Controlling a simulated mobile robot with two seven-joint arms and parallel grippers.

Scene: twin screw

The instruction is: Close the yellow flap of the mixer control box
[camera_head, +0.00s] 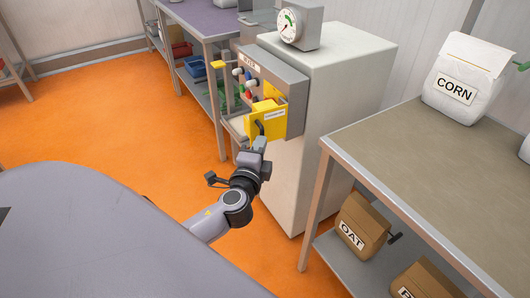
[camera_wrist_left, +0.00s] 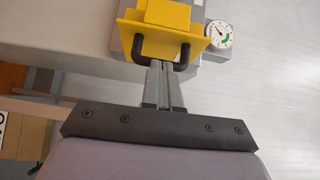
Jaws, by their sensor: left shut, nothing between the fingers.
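The mixer control box (camera_head: 270,75) is a grey panel with coloured knobs and buttons on the side of a pale cabinet. Its yellow flap (camera_head: 279,125) stands out from the lower part of the panel, with a black handle on its face. The flap (camera_wrist_left: 125,37) also shows at the top of the left wrist view, with the black handle (camera_wrist_left: 138,52) on its near side. My left gripper (camera_head: 259,142) is shut and empty, its tips at the handle. In the wrist view the shut fingers (camera_wrist_left: 162,70) overlap the handle's middle; contact is unclear. My right gripper is not in view.
A pressure gauge (camera_head: 290,25) sits on top of the cabinet (camera_head: 345,60). A table (camera_head: 420,145) at the right bears a corn bag (camera_head: 465,80), with an oat bag (camera_head: 358,228) on its lower shelf. Another table (camera_head: 205,16) stands behind. Orange floor is open at the left.

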